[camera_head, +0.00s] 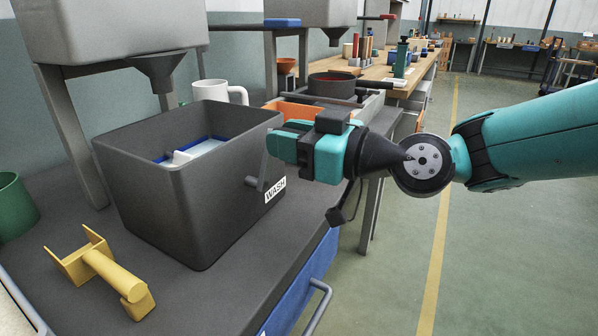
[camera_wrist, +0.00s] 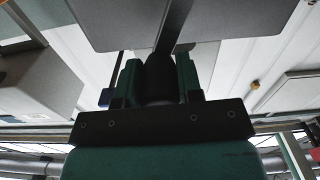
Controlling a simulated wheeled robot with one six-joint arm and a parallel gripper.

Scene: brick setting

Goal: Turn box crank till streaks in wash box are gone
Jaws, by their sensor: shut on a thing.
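The wash box (camera_head: 160,190) is a dark grey open-topped bin with a white WASH label (camera_head: 275,189) on its right side. Inside lies a white piece with a blue edge (camera_head: 208,146); only part shows over the rim, and I cannot make out streaks on it. The crank (camera_head: 263,172) is a dark arm on the box's right side. My gripper (camera_head: 277,143) is beside that wall at the crank's upper end. In the wrist view, my gripper's green fingers (camera_wrist: 159,82) are closed on both sides of the dark crank handle (camera_wrist: 160,70), with the crank arm (camera_wrist: 176,25) running beyond it.
A yellow bracket-like piece (camera_head: 105,270) lies in front of the box. A green cup (camera_head: 14,208) stands at left and a white mug (camera_head: 220,92) behind. A grey hopper (camera_head: 110,30) hangs over the bench. The floor (camera_head: 500,250) at right is clear.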

